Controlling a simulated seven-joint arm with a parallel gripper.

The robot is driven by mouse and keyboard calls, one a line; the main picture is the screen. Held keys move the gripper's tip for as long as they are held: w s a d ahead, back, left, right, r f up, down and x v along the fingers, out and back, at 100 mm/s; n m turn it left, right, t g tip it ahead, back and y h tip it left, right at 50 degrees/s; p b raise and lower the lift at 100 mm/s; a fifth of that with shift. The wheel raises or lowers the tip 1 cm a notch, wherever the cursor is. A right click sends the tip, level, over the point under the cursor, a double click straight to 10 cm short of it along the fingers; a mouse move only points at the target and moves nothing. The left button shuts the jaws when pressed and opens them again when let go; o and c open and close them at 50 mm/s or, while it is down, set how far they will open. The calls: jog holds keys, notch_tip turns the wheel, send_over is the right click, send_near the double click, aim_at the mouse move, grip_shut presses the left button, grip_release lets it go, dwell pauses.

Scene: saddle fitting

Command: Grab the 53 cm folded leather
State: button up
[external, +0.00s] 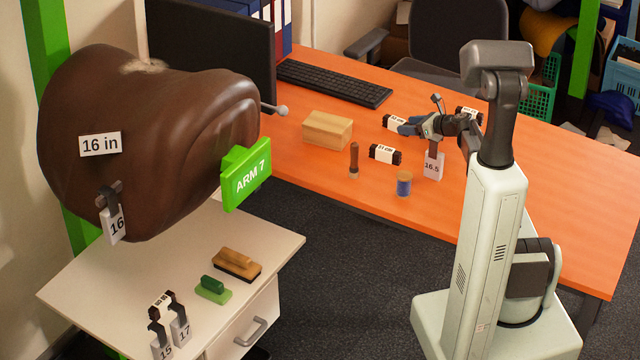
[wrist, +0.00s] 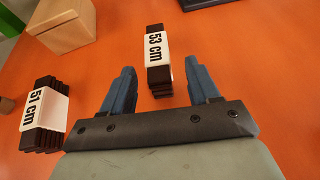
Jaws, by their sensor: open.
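The 53 cm folded leather (wrist: 158,62) is a dark brown folded strip with a white label band. In the wrist view it lies on the orange desk, ahead of and between my two blue fingertips. In the external view it appears to be the labelled bundle (external: 394,122) just left of my fingers. My gripper (wrist: 161,75) is open and empty. It also shows in the external view (external: 408,128), low over the desk. Whether the fingers overlap the leather in depth is hard to tell.
The 51 cm leather (wrist: 45,117) lies to the left in the wrist view. A wooden box (external: 327,129), an upright brown-handled tool (external: 354,160), a blue spool (external: 403,184) and a 16.5 tag (external: 433,166) are nearby. Another labelled bundle (external: 467,113) is partly behind my arm.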

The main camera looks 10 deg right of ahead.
aim_at(405, 122)
jog(key=shift+r+x, duration=0.2)
jog(key=shift+x, duration=1.1)
jog(key=shift+r+x, duration=0.2)
jog(key=shift+x, duration=1.15)
jog(key=shift+a, duration=0.1)
grip_shut()
jog(key=shift+r, duration=0.1)
